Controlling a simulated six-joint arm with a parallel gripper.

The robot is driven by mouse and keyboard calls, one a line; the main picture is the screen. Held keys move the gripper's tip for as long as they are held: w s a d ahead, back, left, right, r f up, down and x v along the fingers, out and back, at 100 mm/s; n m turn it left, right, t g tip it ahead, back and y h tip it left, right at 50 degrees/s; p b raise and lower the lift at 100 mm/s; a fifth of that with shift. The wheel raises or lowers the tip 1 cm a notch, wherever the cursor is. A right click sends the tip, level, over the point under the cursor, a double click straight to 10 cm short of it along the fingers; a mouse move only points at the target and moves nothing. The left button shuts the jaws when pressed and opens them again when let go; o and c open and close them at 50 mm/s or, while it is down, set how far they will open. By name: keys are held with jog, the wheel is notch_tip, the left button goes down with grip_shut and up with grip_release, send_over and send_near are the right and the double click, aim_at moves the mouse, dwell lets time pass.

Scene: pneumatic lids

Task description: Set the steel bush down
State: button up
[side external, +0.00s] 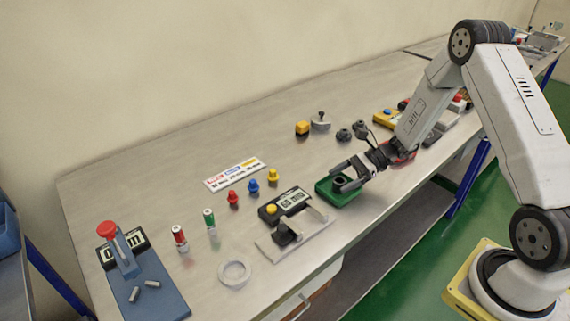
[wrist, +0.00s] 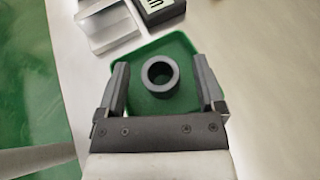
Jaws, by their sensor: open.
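The steel bush (wrist: 151,85) is a dark grey ring with an open bore, seen from above in the wrist view. It rests on the green tray (wrist: 180,45), and its top also shows in the side external view (side external: 341,179). My gripper (wrist: 161,72) is open, with one finger on each side of the bush and a gap to both. In the side external view, my gripper (side external: 340,178) is low over the green tray (side external: 327,196). The underside of the bush is hidden.
A digital gauge with a metal fixture (side external: 295,220) stands left of the tray. Red, blue and yellow pieces (side external: 253,186), a white ring (side external: 235,273) and a blue-based press (side external: 140,285) are further left. Grey knobs (side external: 343,135) lie behind. The bench front edge is close to the tray.

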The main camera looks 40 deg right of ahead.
jog(key=v, duration=1.2)
jog(key=shift+r, duration=0.15)
jog(key=shift+a, duration=0.1)
jog(key=shift+a+g, duration=0.25)
jog(key=shift+g, duration=0.05)
jog(key=s+a+n+g+h, duration=0.1)
jog(key=a+n+h, duration=0.1)
jog(key=a, duration=0.1)
jog(key=s+a+n+g+h, duration=0.1)
jog(key=s+a+n+g, duration=0.1)
jog(key=a+n, duration=0.1)
jog(key=s+a+n+g+h, duration=0.1)
jog(key=a+n+g+h, duration=0.1)
jog(key=a+n, duration=0.1)
jog(key=shift+s+a+r+h, duration=0.1)
jog(key=shift+s+r+h, duration=0.1)
jog(key=shift+r+h, duration=0.15)
jog(key=s+a+r+n+t+h, duration=0.2)
jog(key=a+n+h, duration=0.5)
jog(key=n, duration=0.7)
jog(key=s+r, duration=0.1)
jog(key=s, duration=0.1)
jog(key=shift+s+r+n+t, duration=0.3)
jog(key=shift+s+t, duration=0.1)
